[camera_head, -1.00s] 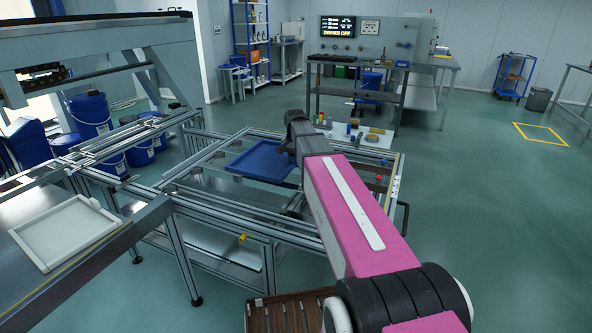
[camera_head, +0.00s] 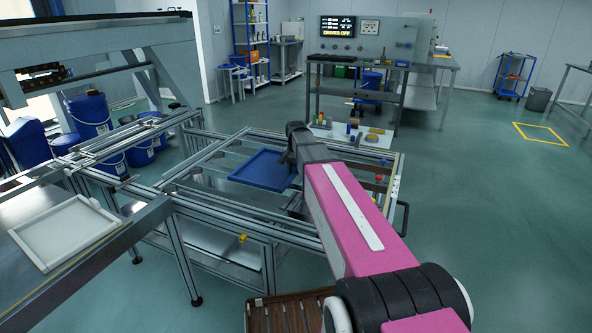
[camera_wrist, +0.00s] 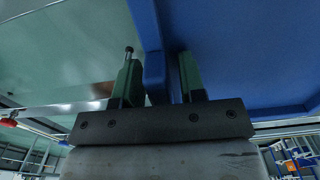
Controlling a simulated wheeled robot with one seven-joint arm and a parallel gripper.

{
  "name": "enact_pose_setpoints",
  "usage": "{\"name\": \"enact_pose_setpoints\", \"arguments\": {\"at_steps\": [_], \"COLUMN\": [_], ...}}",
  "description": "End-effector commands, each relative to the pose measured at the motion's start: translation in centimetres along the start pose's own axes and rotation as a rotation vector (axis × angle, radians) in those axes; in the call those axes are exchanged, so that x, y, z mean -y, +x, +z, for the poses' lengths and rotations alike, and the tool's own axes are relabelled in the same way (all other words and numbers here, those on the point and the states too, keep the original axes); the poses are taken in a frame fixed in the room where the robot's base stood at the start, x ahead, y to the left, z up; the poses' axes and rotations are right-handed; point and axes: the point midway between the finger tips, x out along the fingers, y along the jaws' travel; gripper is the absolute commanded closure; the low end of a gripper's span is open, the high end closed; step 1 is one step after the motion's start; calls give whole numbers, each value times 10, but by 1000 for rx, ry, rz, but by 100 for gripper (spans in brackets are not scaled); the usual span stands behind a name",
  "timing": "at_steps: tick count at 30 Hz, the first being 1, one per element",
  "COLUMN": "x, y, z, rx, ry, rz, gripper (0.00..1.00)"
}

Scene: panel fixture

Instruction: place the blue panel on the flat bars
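The blue panel (camera_head: 262,168) is a shallow tray-like sheet with a raised rim, roughly level over the metal frame's open middle. My gripper (camera_head: 290,157) is at its right edge in the head view. In the wrist view my gripper (camera_wrist: 157,80) has one green finger on each side of the rim of the blue panel (camera_wrist: 235,50), shut on it. The metal bars (camera_head: 205,162) of the frame run around and under the panel. Whether the panel touches them cannot be told; my arm hides part of the frame.
A white tray-like frame (camera_head: 65,232) lies on the grey table at left. Small coloured items stand on a white board (camera_head: 360,137) at the fixture's far end. A brown slatted crate (camera_head: 285,312) is near my base. Blue drums (camera_head: 90,115) stand behind at left.

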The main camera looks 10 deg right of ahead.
Motion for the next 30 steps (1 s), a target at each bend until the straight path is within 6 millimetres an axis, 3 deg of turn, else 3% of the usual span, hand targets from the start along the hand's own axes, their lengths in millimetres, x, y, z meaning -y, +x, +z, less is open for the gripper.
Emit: {"name": "enact_pose_setpoints", "arguments": {"at_steps": [10,14,30], "x": [0,0,0], "y": [-2,-11,-98], "z": [0,0,0], "rx": [0,-1,-1], "ry": [0,0,0], "rz": [0,-1,-1], "gripper": [57,57,57]}}
